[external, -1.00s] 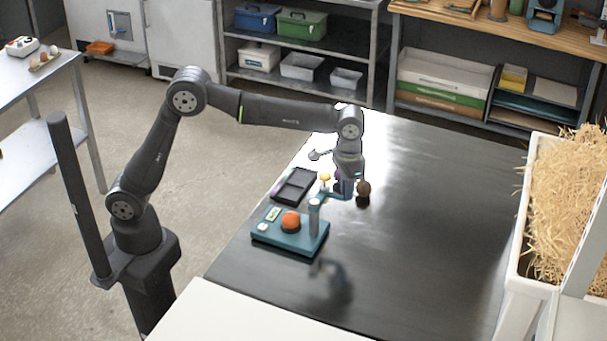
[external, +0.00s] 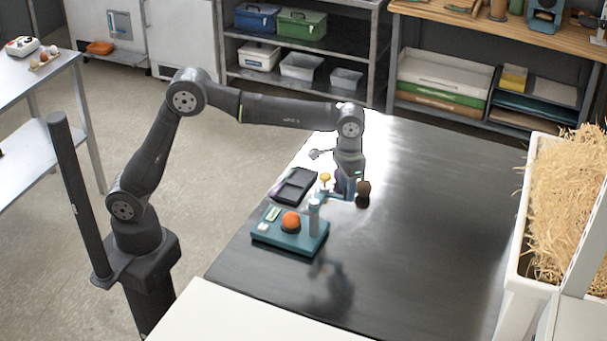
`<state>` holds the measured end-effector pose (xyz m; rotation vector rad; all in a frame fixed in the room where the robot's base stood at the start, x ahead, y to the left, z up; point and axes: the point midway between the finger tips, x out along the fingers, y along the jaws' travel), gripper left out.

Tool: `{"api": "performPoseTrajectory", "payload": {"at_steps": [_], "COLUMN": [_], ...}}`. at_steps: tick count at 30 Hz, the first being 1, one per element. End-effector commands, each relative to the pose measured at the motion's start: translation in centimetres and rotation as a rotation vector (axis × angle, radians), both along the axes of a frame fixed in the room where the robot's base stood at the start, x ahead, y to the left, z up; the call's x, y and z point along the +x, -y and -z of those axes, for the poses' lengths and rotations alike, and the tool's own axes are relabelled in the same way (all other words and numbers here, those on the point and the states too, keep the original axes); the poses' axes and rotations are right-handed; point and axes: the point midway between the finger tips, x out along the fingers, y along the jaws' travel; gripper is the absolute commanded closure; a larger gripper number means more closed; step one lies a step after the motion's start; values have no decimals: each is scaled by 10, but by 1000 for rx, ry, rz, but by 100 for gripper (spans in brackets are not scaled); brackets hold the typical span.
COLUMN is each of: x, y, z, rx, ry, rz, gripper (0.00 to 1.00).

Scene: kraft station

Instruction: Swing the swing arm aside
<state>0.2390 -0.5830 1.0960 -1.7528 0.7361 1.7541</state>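A teal device (external: 290,241) sits on the dark table, with an orange dome (external: 291,221) and small light parts on its top. A grey post (external: 314,218) stands at its right side. The teal swing arm (external: 331,196) extends from the top of the post toward the back right, away from the dome. My gripper (external: 347,193) points down at the outer end of the swing arm, close to or touching it. The fingers are small and partly hidden there, so I cannot tell whether they are open or shut on it.
A dark tray (external: 294,186) lies behind the device. A small yellow-topped item (external: 325,177) and a dark brown object (external: 363,194) stand near my gripper. A straw-filled white crate (external: 530,200) is at the right. The table's right side is clear.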

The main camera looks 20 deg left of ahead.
Motion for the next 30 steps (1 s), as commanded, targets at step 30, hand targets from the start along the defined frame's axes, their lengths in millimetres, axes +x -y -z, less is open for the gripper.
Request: {"api": "performPoseTrajectory", "payload": {"at_steps": [30], "x": [0], "y": [0], "z": [-168], "rx": [-1], "ry": [0], "rz": [1], "gripper": [64]}}
